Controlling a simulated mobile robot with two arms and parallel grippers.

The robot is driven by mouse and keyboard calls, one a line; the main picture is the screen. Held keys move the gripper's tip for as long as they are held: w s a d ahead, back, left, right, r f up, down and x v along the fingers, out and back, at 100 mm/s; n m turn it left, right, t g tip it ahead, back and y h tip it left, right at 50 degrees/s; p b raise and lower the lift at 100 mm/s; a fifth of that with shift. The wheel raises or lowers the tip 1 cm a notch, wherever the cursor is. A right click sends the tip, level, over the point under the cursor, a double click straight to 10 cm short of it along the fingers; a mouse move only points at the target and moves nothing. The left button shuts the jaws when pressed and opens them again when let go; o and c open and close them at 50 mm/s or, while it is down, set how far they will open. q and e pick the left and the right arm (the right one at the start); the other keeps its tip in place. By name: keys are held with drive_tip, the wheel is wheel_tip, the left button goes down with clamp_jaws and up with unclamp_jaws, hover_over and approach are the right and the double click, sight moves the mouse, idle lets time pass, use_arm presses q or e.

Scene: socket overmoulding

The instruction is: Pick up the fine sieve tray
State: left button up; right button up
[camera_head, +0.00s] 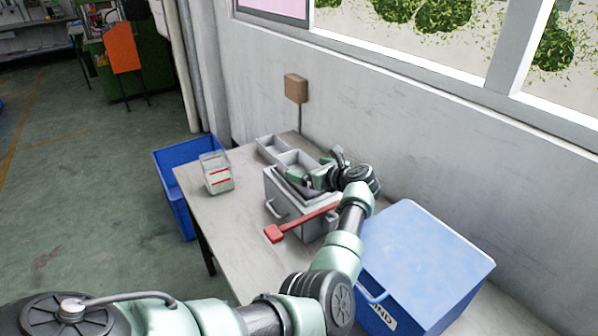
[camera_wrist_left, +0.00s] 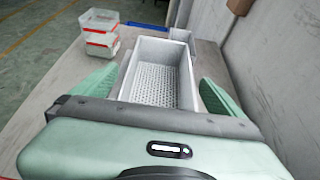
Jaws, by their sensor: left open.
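A light grey tray with small holes all over its floor, apparently the fine sieve tray (camera_wrist_left: 157,84), stands in the middle of the left wrist view. In the head view a grey tray (camera_head: 296,159), apparently the same one, is at the table's wall side. My left gripper (camera_head: 316,166) is open there. In the left wrist view its two green fingers (camera_wrist_left: 158,82) stand apart on either side of the tray's near end. I cannot tell whether they touch the walls. The tray's near edge is hidden by the gripper body. My right gripper is not in view.
Another small grey tray (camera_head: 271,147) stands just beyond. A grey box with a handle (camera_head: 287,205) and a red lever (camera_head: 294,226) sit under my arm. A blue box (camera_head: 430,255) stands to the right. A white container with red stripes (camera_head: 216,174) is left; the wall is close behind.

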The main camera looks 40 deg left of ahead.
use_arm(q)
drive_tip(key=shift+f+x, duration=0.25)
drive_tip(key=shift+x, duration=0.9)
drive_tip(key=shift+d, duration=0.2)
drive_tip(key=shift+s+d+r, duration=0.15)
drive_tip(key=shift+d+r, duration=0.1)
drive_tip(key=shift+r, duration=0.05)
drive_tip(key=c, duration=0.4)
drive_tip(key=shift+s+d+r, duration=0.1)
drive_tip(key=shift+d+r, duration=0.05)
drive_tip(key=shift+d, duration=0.05)
drive_tip(key=c, duration=1)
drive_tip(key=shift+a, duration=0.15)
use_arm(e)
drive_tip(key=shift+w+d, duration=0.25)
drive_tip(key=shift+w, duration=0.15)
